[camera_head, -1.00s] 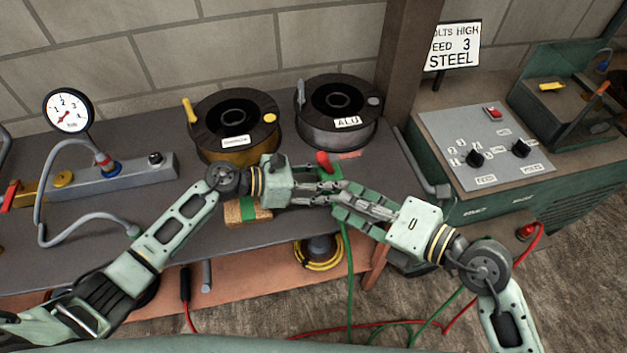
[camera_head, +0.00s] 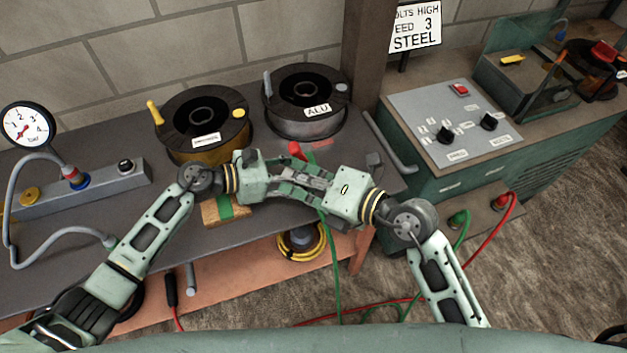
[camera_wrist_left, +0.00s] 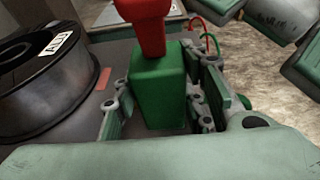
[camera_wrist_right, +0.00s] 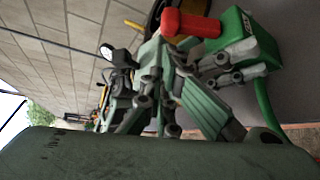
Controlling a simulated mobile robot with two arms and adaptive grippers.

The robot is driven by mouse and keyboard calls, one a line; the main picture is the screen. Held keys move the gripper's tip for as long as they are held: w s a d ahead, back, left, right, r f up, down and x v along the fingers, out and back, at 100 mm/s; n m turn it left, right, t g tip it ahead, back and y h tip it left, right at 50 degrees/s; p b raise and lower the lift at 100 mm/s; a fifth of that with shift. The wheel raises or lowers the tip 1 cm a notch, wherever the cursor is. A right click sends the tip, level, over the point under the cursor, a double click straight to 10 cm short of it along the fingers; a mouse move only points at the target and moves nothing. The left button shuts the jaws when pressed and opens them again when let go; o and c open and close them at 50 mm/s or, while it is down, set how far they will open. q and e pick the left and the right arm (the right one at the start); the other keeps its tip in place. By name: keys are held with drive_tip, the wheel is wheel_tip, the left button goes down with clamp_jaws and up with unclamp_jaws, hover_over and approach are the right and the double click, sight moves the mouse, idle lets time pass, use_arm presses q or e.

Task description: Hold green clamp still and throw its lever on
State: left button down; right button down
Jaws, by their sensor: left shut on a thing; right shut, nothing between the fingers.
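The green clamp (camera_head: 309,157) stands at the bench's front right, with its red lever (camera_head: 296,150) on top. In the left wrist view the clamp's green body (camera_wrist_left: 158,88) sits between the fingers of my left gripper (camera_wrist_left: 158,108), which is shut on it. The red lever (camera_wrist_left: 148,28) stands up from the body there. My right gripper (camera_head: 305,181) is shut and empty, close in front of the clamp. In the right wrist view its fingertips (camera_wrist_right: 170,72) are just below the lever (camera_wrist_right: 190,24); contact is unclear. The grippers partly hide the clamp in the head view.
Two wire reels (camera_head: 203,125) (camera_head: 305,103) stand behind the grippers. A pressure gauge (camera_head: 27,126) is at left, a control panel (camera_head: 455,125) at right. A green cable (camera_head: 331,265) hangs below the clamp.

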drive_tip(key=shift+x, duration=1)
drive_tip(key=shift+w+d+r+m+y, duration=0.1)
drive_tip(key=shift+d+r+m+y, duration=0.2)
drive_tip(key=shift+m+y, duration=0.15)
drive_tip(key=d+m+y, duration=0.1)
drive_tip(key=r+m+t+y, duration=0.1)
drive_tip(key=m, duration=0.1)
drive_tip(key=shift+w+d+r, duration=0.2)
drive_tip(key=shift+w+d, duration=0.1)
drive_tip(key=shift+d, duration=0.1)
drive_tip(key=s+d+f, duration=0.2)
drive_tip(key=s+d, duration=0.3)
drive_tip(key=d, duration=0.3)
drive_tip(key=shift+s+f, duration=0.3)
drive_tip(key=shift+s, duration=0.05)
drive_tip(key=shift+a, duration=0.1)
